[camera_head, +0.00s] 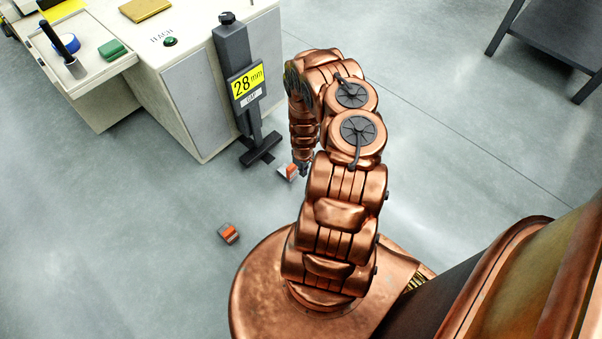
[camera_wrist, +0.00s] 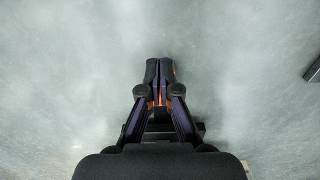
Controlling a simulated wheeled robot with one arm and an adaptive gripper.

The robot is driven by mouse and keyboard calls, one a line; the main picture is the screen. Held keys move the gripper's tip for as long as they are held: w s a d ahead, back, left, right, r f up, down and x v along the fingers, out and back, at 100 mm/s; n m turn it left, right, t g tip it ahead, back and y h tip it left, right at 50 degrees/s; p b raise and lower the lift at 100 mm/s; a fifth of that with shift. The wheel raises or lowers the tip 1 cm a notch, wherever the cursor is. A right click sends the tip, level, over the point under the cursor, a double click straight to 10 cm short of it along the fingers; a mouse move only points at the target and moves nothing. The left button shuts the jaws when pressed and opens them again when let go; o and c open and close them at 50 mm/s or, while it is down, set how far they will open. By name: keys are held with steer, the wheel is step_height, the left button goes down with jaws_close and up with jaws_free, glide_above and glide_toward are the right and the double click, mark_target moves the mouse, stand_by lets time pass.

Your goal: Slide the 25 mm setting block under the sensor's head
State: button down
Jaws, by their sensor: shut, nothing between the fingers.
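The sensor is a dark post (camera_head: 236,75) on the pale cabinet's corner, with a yellow display reading 28 mm (camera_head: 247,83) and a dark foot-like head (camera_head: 261,151) low near the floor. One small block with orange and white faces (camera_head: 288,172) lies on the floor right of and below that head. Another orange and dark grey block (camera_head: 228,233) lies apart, nearer my base. No size marking is legible on either. My gripper (camera_head: 304,169) is low beside the first block; its fingers are shut in the wrist view (camera_wrist: 160,68), with orange slivers showing behind them.
The pale cabinet (camera_head: 190,50) has a green button and a side shelf with a blue roll, a green item and a dark cylinder. A dark table (camera_head: 555,40) stands at upper right. A dark edge (camera_wrist: 313,71) shows at the wrist view's right. Open floor lies left and right.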

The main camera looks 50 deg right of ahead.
mark_target(289, 172)
step_height(289, 172, down, 9)
steer(key=b, duration=0.7)
steer(key=shift+w+f+b, duration=0.15)
steer(key=shift+w+b, duration=0.15)
steer(key=shift+b, duration=0.35)
steer(key=shift+w+r+b, duration=0.15)
steer(key=shift+w+b, duration=0.35)
steer(key=shift+w, duration=0.35)
steer(key=shift+w+r+b, duration=0.15)
steer(key=shift+w+b, duration=0.3)
steer(key=shift+w, duration=0.4)
